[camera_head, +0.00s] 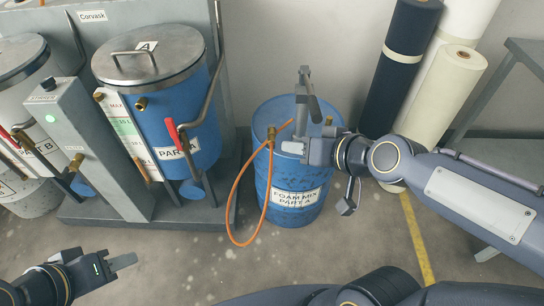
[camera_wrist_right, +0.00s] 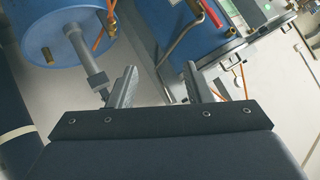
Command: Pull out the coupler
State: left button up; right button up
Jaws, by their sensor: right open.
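A blue drum (camera_head: 279,206) labelled "FOAM MIX PART A" stands at the centre of the head view. Its top (camera_wrist_right: 30,20) shows at the upper left of the wrist view. A grey metal fitting, which looks like the coupler (camera_wrist_right: 87,57), rises from the drum top there. My right gripper (camera_wrist_right: 160,72) is open, and nothing shows between its fingers. The fitting's free end is close to the left finger in that picture; I cannot tell if they touch. In the head view my right arm partly covers the drum top. My left gripper (camera_head: 124,261) is low at the left, apart from the drum.
An orange hose (camera_head: 235,210) loops from a brass fitting (camera_head: 271,133) on the drum. A blue tank (camera_head: 185,120) with a red-handled lever stands left on a grey platform. Rolls (camera_head: 400,60) stand behind at the right, beside a grey table frame (camera_head: 500,85). The front floor is clear.

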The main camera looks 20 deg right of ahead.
jog(key=w+a+f+m+t+h+b, duration=0.1)
jog(key=w+a+f+t+h+b, duration=0.2)
jog(key=w+f+b, duration=1)
jog(key=m+t+h+b, duration=0.1)
jog(key=t+h+b, duration=0.3)
jog(key=h+b, duration=0.5)
send_near(271, 143)
jog(key=d+y+b, duration=0.1)
jog(key=y+b, duration=0.1)
pick_arm(q)
notch_tip(271, 143, down, 27)
jog(key=shift+p, duration=0.3)
pick_arm(e)
jog(key=shift+w+d+f, duration=0.1)
jog(key=shift+w+d, duration=0.1)
jog(key=shift+w, duration=0.1)
jog(key=shift+x, duration=4.55)
grip_shut()
jog(key=shift+s+a, duration=0.1)
jog(key=shift+s, duration=0.05)
